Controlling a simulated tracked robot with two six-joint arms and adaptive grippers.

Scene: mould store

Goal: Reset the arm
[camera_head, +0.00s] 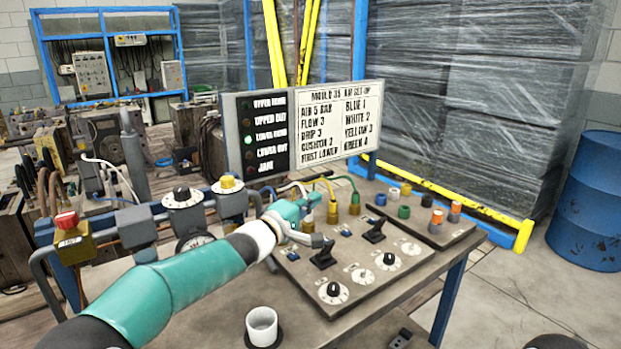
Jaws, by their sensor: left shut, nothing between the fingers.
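My left arm comes in from the lower left, teal with a white joint. My left gripper (318,241) is at its end, over the control panel (374,291) on the bench. The gripper is shut and empty, close to a black lever switch (323,255); I cannot tell whether they touch. Part of the gripper is hidden by its own wrist. My right gripper is not in view.
A sign board (328,117) stands behind the panel with a green lamp lit at "LOWER HEAD". Coloured hoses and brass fittings (333,212) rise beside the gripper. Dials (333,291) and another lever (374,232) are nearby. A white cup (262,325) stands in front. A blue drum (592,205) is at right.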

